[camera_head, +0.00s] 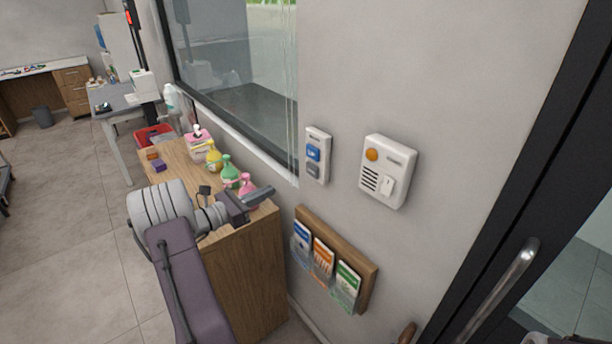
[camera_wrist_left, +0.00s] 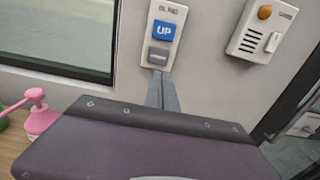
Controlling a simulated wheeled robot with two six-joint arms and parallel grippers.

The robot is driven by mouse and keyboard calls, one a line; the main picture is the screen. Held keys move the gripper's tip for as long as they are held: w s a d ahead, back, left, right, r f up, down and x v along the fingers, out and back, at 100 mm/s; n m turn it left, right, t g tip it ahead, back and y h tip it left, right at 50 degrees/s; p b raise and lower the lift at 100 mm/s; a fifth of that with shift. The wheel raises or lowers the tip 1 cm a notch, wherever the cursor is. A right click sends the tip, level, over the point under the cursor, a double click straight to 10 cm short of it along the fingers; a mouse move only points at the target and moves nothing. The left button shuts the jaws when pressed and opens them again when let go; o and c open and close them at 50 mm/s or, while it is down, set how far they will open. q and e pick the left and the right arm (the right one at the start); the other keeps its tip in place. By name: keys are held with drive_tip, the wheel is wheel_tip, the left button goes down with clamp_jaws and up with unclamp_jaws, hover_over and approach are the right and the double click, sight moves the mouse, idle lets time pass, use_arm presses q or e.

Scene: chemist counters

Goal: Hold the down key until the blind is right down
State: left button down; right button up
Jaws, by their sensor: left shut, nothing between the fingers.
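The blind switch plate (camera_head: 319,142) is on the wall right of the window (camera_head: 240,75). It has a blue UP key (camera_head: 313,154) and, below it, a grey key (camera_head: 312,171), the down key. In the left wrist view the blue UP key (camera_wrist_left: 163,30) and the grey key (camera_wrist_left: 159,55) are in clear sight. My left gripper (camera_head: 270,190) is shut and empty, pointing at the wall. Its fingertips (camera_wrist_left: 158,77) show just below the grey key; in the head view they look apart from it. No lowered blind shows over the glass. My right gripper is not in view.
A white intercom box (camera_head: 388,171) is right of the plate. A leaflet rack (camera_head: 335,260) hangs below. A wooden counter (camera_head: 240,235) with several bottles, including a pink pump bottle (camera_wrist_left: 40,115), stands under the window. A dark-framed door with a metal handle (camera_head: 495,295) is at right.

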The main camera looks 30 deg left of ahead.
sight(312, 172)
use_arm(q)
drive_tip(key=p+x, duration=0.4)
drive_tip(key=x, duration=0.9)
drive_tip(key=shift+w+d+p, duration=0.1)
drive_tip(key=shift+w+p, duration=0.25)
drive_tip(key=shift+p, duration=0.05)
drive_tip(key=shift+w+d, duration=0.1)
drive_tip(key=shift+w, duration=0.15)
drive_tip(key=shift+f, duration=0.1)
